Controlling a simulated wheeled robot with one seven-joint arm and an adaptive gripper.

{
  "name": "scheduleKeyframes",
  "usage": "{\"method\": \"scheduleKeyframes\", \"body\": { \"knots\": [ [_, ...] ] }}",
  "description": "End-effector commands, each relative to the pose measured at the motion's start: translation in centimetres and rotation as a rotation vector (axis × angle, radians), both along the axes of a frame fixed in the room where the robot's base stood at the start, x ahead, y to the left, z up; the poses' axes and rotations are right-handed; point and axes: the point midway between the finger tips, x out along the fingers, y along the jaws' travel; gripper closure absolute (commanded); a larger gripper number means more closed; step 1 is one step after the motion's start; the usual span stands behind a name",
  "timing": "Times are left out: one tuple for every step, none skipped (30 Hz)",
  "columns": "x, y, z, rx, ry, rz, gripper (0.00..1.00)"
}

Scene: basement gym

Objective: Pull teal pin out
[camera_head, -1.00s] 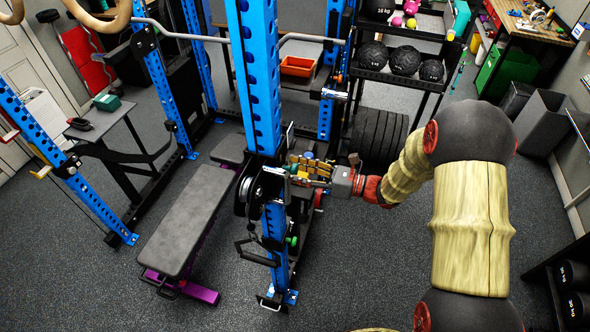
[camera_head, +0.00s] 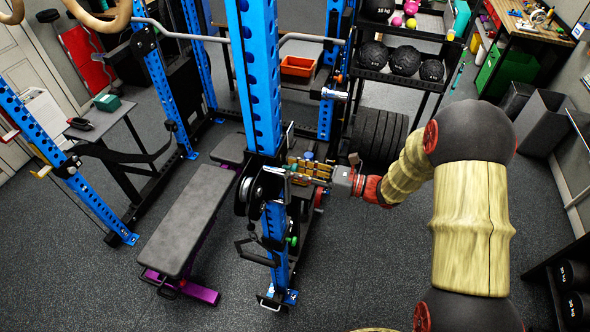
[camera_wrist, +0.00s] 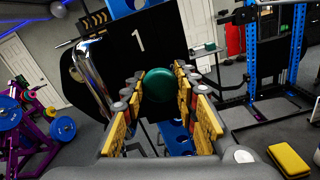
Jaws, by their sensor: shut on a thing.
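The teal pin shows in the wrist view as a round dark teal knob (camera_wrist: 158,85) between my fingers. Its shaft is hidden behind the knob. My gripper (camera_wrist: 156,92) has yellow-and-black fingers closed on the knob from both sides. In the head view my gripper (camera_head: 300,171) reaches in from the right, level with the weight stack beside the blue rack upright (camera_head: 259,90). The pin is mostly covered by the fingers there. I cannot tell how deep the pin sits.
A black plate marked 1 (camera_wrist: 138,42) and a chrome rod (camera_wrist: 92,72) stand close behind the knob. A grey bench (camera_head: 188,220) stands further left.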

Motion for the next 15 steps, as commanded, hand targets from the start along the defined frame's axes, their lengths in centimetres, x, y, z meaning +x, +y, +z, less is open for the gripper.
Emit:
{"method": "scheduleKeyframes", "body": {
  "knots": [
    [0.0, 0.0, 0.0, 0.0, 0.0, 0.0, 1.0],
    [0.0, 0.0, 0.0, 0.0, 0.0, 0.0, 1.0],
    [0.0, 0.0, 0.0, 0.0, 0.0, 0.0, 1.0],
    [0.0, 0.0, 0.0, 0.0, 0.0, 0.0, 1.0],
    [0.0, -0.1, 0.0, 0.0, 0.0, -0.001, 1.0],
    [0.0, -0.3, 0.0, 0.0, 0.0, -0.002, 1.0],
    [-0.1, -0.5, 0.0, 0.0, 0.0, -0.002, 1.0],
    [-0.2, -0.8, 0.1, 0.0, 0.0, -0.003, 1.0],
    [-0.3, -1.3, 0.1, 0.0, 0.0, -0.003, 1.0],
    [-0.5, -1.6, 0.1, -0.001, -0.001, -0.003, 1.0],
    [-0.5, -1.9, 0.1, -0.001, -0.001, -0.003, 1.0],
    [-0.6, -2.1, 0.1, -0.001, -0.001, -0.003, 1.0],
    [-0.7, -2.2, 0.1, -0.001, -0.001, -0.002, 1.0],
    [-0.7, -2.2, 0.0, -0.001, -0.001, -0.002, 1.0],
    [-0.7, -2.2, 0.0, -0.001, -0.001, -0.001, 1.0]
  ]
}}
